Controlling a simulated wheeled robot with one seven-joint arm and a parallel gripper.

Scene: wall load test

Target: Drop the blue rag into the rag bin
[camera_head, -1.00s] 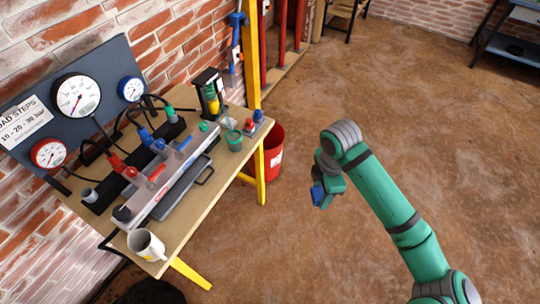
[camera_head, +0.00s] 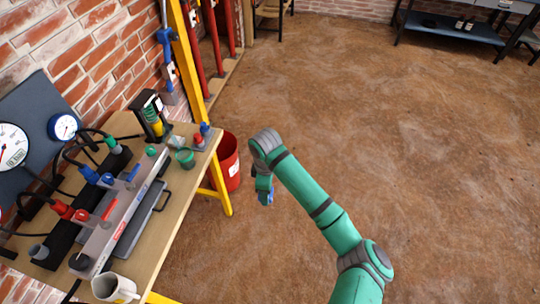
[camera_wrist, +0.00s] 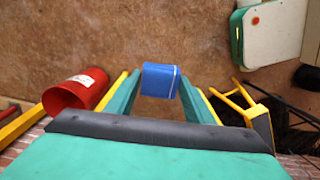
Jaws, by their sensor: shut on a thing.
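The blue rag (camera_wrist: 158,81) is a folded blue piece between the two fingers of my gripper (camera_wrist: 160,88) in the wrist view. My gripper (camera_head: 266,194) is shut on it and holds it above the floor; in the head view only a little blue (camera_head: 271,197) shows beside the fingers. The rag bin (camera_head: 228,163) is a red bucket with a white label, standing on the floor by the table's far right leg. It also shows at the left in the wrist view (camera_wrist: 76,94). My gripper is to the right of the bin, apart from it in the picture.
The wooden table (camera_head: 163,238) with yellow legs stands left of the bin, carrying a manifold, a green cup (camera_head: 185,158) and a white mug (camera_head: 115,288). A yellow post (camera_head: 186,60) rises behind it. The brown floor to the right is clear.

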